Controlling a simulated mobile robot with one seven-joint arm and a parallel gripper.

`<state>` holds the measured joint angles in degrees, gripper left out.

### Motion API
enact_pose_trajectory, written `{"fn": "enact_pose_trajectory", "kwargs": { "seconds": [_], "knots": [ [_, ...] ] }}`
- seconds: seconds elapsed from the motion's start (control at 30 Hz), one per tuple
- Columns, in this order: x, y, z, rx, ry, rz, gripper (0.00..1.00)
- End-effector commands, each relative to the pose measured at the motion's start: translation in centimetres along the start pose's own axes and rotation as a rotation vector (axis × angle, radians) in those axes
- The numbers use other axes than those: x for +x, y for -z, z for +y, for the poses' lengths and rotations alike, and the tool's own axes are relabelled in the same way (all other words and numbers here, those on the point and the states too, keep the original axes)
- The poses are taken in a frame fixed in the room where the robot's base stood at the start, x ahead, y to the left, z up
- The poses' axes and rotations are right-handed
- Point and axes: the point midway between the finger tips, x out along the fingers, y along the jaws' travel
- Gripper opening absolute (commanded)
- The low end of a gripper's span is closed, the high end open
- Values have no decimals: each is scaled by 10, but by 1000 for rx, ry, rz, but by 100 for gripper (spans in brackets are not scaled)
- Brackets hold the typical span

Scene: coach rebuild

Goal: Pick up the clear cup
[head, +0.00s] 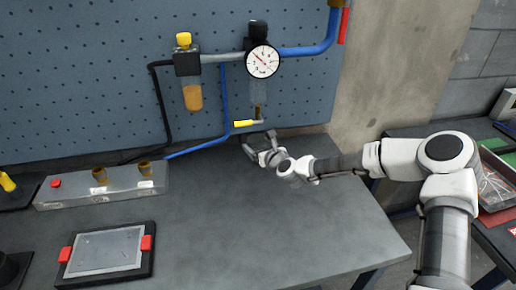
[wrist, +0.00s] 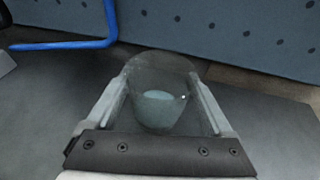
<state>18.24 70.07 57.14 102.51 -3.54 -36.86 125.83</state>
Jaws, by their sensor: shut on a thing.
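The clear cup (wrist: 160,100) sits between the two fingers of my gripper (wrist: 163,105) in the wrist view. It is see-through, with its round rim towards the far side, and a finger lies along each side of it. My gripper is shut on it. In the head view my gripper (head: 262,150) is at the back of the grey workbench, close to the pegboard. The cup is too small and covered there to make out clearly. I cannot tell whether the cup touches the bench.
A pressure gauge (head: 262,61) and a clear filter bowl hang just above my gripper. A blue hose (wrist: 70,44) runs behind it. A metal box with brass fittings (head: 100,186) and a tablet-like panel (head: 105,250) lie to the left. The bench's front middle (head: 260,235) is clear.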

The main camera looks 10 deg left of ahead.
Motion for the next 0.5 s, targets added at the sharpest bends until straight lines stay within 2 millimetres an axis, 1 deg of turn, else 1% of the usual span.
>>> {"fn": "enact_pose_trajectory", "kwargs": {
  "seconds": [0.17, 0.23, 0.27, 0.5],
  "knots": [
    [-7, -24, 0, -1, 1, -3, 23],
    [-12, -38, 0, -2, 1, -3, 23],
    [-16, -36, -8, 1, 4, 0, 23],
    [-52, -52, -39, 0, 4, -1, 23]
  ]
}}
